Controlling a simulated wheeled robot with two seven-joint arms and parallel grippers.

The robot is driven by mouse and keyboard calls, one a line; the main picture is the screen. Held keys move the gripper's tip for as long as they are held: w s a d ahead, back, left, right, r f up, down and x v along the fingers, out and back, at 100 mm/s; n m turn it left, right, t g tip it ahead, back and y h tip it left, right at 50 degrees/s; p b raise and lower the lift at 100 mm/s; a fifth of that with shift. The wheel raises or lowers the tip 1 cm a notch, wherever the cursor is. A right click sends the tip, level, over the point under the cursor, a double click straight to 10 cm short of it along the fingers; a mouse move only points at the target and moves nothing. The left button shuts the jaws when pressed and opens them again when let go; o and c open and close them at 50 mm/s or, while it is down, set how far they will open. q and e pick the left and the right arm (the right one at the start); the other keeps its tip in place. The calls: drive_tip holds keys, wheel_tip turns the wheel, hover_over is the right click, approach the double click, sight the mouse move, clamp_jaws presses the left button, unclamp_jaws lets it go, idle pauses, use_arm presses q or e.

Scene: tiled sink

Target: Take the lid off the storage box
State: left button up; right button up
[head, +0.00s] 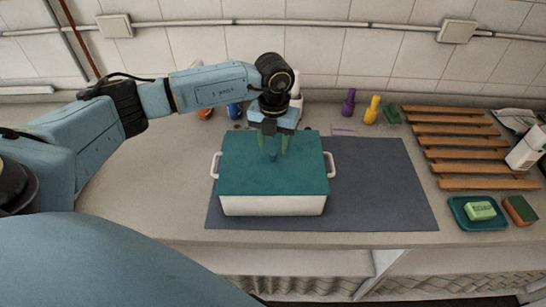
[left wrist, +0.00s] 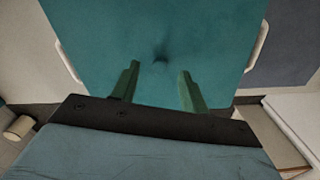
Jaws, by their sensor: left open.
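The storage box (head: 272,206) is cream-white with a side handle at each end and stands on a dark grey mat. Its flat teal lid (head: 240,172) sits on top and covers the box, so the inside is hidden. A small knob (head: 273,156) shows at the lid's middle; it also shows in the left wrist view (left wrist: 161,56). My left gripper (head: 273,146) points down over the lid, its two green fingers apart. In the left wrist view the open fingers (left wrist: 158,85) have the knob between and beyond their tips, and nothing is held. My right gripper is not in view.
The grey mat (head: 385,190) is bare to the right of the box. A wooden slatted rack (head: 465,145), a teal soap dish (head: 459,215) and a sponge (head: 520,210) lie further right. Purple (head: 348,103) and yellow (head: 372,110) bottles stand behind.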

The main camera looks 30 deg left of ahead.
sight(273, 157)
use_arm(q)
drive_tip(key=shift+f, duration=1.3)
clamp_jaws()
